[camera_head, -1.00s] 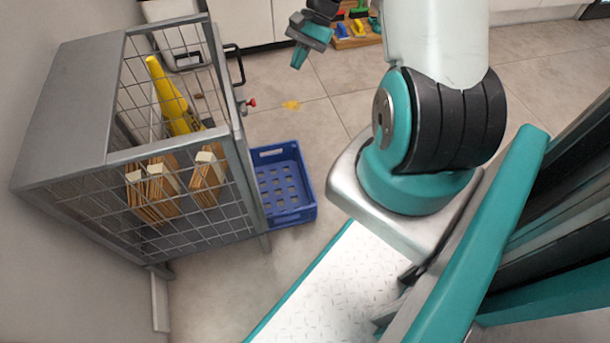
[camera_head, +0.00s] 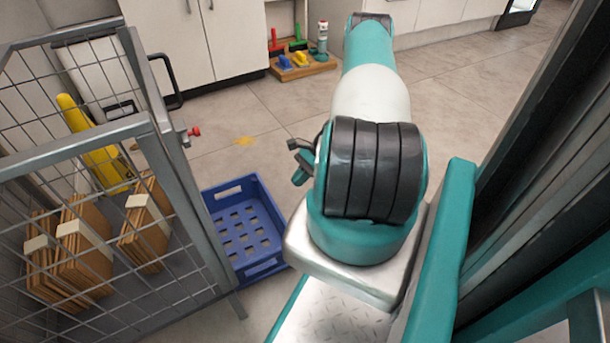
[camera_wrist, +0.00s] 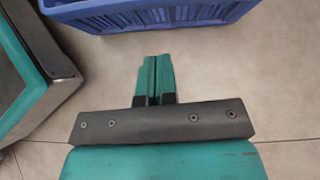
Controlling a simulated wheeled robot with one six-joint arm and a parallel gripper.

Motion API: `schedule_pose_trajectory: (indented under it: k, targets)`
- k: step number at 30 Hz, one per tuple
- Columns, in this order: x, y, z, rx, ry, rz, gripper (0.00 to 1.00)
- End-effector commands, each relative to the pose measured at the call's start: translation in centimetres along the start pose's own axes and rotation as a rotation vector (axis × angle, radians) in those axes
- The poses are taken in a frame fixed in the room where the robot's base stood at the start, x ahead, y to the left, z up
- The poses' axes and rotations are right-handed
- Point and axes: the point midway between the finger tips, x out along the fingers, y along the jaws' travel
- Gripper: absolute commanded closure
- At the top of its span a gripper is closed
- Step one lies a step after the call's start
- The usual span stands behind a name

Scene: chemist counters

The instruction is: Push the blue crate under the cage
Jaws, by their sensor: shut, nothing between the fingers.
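The blue crate (camera_head: 262,268) is on the floor beside the grey wire-mesh cage (camera_head: 75,145) in the head view. The cage's near right post overlaps the crate's left edge, so I cannot tell how much of it is under the cage. My gripper (camera_head: 299,163) is mostly hidden behind my arm, to the right of the crate. In the wrist view my gripper (camera_wrist: 155,60) is shut and empty. Its fingers point at the crate's slotted side wall (camera_wrist: 150,14), with a strip of floor showing between them.
The cage holds several brown packets (camera_head: 147,225) and a yellow folded sign (camera_head: 98,160). A red knob (camera_head: 194,131) sticks out from its frame. A wooden tray of brushes (camera_head: 303,66) stands by the white cabinets. The tiled floor behind the crate is clear, apart from a yellow mark.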

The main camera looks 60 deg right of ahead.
Motion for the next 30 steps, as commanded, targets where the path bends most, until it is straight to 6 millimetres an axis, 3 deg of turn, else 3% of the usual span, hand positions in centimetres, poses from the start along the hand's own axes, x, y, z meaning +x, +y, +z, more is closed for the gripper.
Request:
schedule_pose_trajectory:
  k: [3, 9, 16, 30]
  targets:
    - [3.1, 0.0, -0.4, -0.001, -0.001, 0.002, 1.00]
    - [5.6, 0.0, 1.2, -0.002, 0.000, 0.001, 1.00]
    - [6.5, 0.0, 2.5, 0.001, 0.000, -0.003, 1.00]
    - [6.3, 0.1, 2.7, 0.012, -0.001, -0.012, 1.00]
